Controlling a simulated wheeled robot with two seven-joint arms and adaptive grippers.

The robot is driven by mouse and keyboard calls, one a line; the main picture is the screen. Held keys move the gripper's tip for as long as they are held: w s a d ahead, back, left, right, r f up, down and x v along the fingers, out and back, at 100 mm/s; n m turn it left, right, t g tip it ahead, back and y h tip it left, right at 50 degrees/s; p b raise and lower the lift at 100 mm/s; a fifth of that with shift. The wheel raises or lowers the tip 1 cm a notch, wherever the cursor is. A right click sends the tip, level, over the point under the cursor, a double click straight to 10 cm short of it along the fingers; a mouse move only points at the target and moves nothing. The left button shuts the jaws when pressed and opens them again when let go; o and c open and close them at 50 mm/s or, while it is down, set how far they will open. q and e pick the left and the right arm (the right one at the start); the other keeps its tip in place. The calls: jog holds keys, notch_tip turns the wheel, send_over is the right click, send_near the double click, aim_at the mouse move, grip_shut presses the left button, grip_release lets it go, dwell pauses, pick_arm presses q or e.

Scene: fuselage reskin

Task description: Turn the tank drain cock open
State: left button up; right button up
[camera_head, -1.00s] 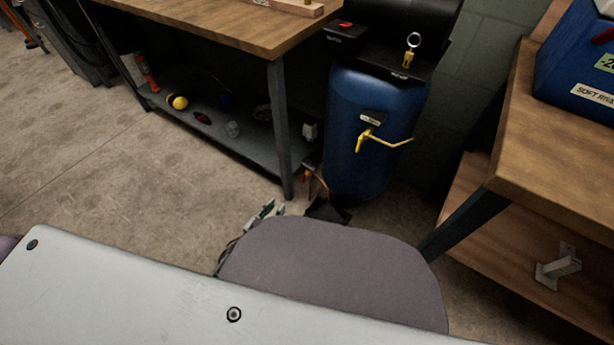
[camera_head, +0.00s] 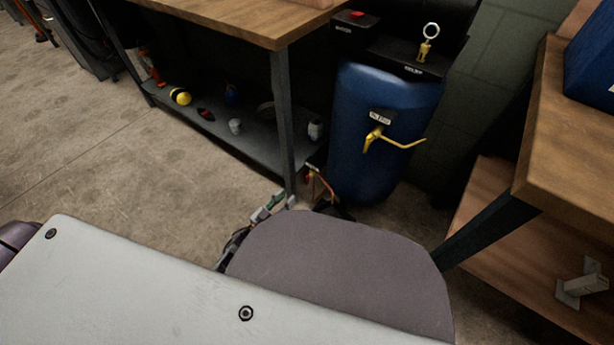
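The blue tank (camera_head: 360,95) stands upright on the floor between two benches. The yellow drain cock (camera_head: 374,138) is on its front under a small label plate (camera_head: 380,117). My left gripper (camera_head: 268,208) seems to show only as a few grey-green parts low in front of the tank, apart from the cock. My grey body part hides the rest, so its fingers cannot be judged. My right gripper is not in view.
A brass ring-pull valve (camera_head: 426,42) and a red button (camera_head: 358,14) are on top of the tank. A wooden bench (camera_head: 240,20) with a lower shelf of small items stands left. Another bench (camera_head: 570,130) with a blue box (camera_head: 592,70) stands right. Floor at left is clear.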

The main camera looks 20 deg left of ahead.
aim_at(307, 176)
pick_arm(q)
jog(key=b+x, duration=0.5)
jog(key=x, duration=0.7)
jog(key=shift+w+d+f, duration=0.15)
jog(key=shift+w, duration=0.15)
jog(key=shift+w+d, duration=0.15)
jog(key=shift+w, duration=0.35)
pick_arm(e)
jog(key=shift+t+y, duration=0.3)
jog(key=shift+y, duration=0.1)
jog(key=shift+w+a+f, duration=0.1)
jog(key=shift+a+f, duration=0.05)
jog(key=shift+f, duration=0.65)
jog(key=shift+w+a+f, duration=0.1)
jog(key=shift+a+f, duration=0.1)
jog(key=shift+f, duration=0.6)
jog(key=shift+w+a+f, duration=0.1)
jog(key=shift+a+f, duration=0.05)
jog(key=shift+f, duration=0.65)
pick_arm(q)
jog(key=shift+c, duration=0.4)
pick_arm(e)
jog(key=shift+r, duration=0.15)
pick_arm(q)
grip_shut()
